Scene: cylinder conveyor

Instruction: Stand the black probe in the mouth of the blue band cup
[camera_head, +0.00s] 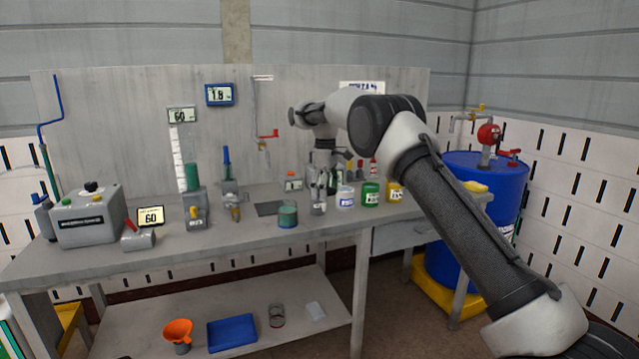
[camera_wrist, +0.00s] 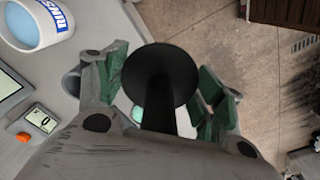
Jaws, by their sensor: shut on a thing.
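The black probe (camera_wrist: 160,78) is between the green-padded fingers of my gripper (camera_wrist: 163,92) in the wrist view. Its wide round disc faces the camera and its dark shaft runs down the picture. My gripper is shut on it. The probe is too small to make out there.
A green-banded cup (camera_head: 370,194) and a yellow-banded cup (camera_head: 394,192) stand right of the blue one. A blue drum (camera_head: 490,190) stands right.

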